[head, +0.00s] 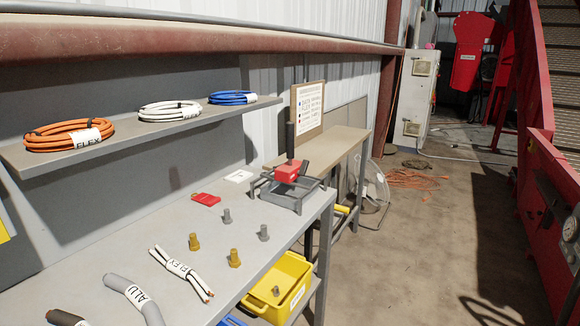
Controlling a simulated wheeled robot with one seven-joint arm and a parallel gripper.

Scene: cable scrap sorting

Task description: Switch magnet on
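A red block (288,171) with an upright black handle (290,140) sits in a grey metal frame (297,198) at the far right end of the workbench. It looks like the magnet, but I cannot be sure. A short dark lever-like piece (304,167) shows at its right side; its switch position cannot be told. My gripper is not in view.
The grey bench (130,228) holds several bolts (235,258), a red flat piece (206,199), a white card (238,176) and labelled cable pieces (181,268). Cable coils (68,134) lie on a shelf above. Open floor lies right.

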